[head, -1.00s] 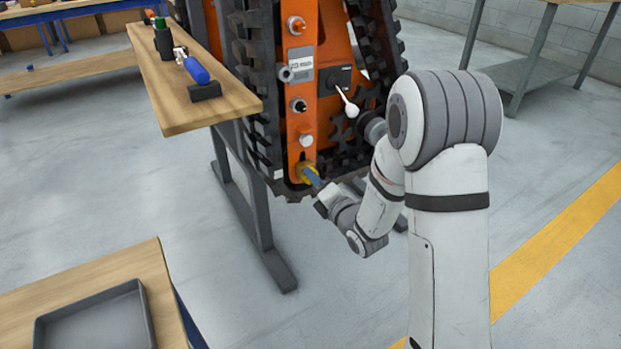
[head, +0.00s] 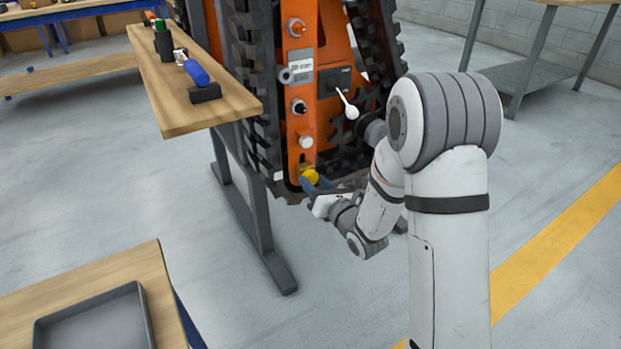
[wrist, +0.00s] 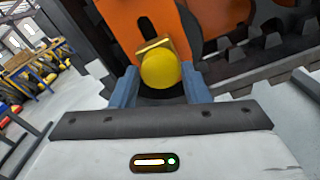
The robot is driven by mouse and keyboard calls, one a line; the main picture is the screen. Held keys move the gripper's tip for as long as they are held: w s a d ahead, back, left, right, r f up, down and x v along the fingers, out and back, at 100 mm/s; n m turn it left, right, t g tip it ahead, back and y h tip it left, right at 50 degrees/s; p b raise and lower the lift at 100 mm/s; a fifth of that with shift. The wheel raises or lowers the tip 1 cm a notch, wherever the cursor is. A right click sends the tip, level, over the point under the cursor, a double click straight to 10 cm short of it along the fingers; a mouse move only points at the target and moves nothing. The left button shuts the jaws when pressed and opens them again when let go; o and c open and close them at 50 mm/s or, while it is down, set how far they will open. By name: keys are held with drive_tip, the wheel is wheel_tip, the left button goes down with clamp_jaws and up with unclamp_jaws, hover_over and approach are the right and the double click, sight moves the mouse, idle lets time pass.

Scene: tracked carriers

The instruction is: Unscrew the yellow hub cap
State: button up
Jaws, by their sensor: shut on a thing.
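The yellow hub cap (head: 310,176) is at the low end of the orange panel on the tracked carrier. In the wrist view the cap (wrist: 160,69) is round and smooth, between my two blue-grey fingers, with a gold square piece (wrist: 153,44) behind it. My gripper (wrist: 159,76) is shut on the cap from both sides. In the head view my gripper (head: 318,183) reaches the cap from the lower right. The joint between cap and panel is hidden, so I cannot tell whether any thread is engaged.
Above the cap, the orange panel (head: 300,125) carries several knobs and a white-tipped lever (head: 350,110). Black tracks (head: 250,110) flank it. A wooden shelf (head: 160,100) with tools is at left. A grey tray (head: 95,325) lies on a bench at lower left.

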drive_tip(key=n, duration=0.3)
drive_tip(key=shift+r, duration=0.15)
drive_tip(key=o, duration=0.7)
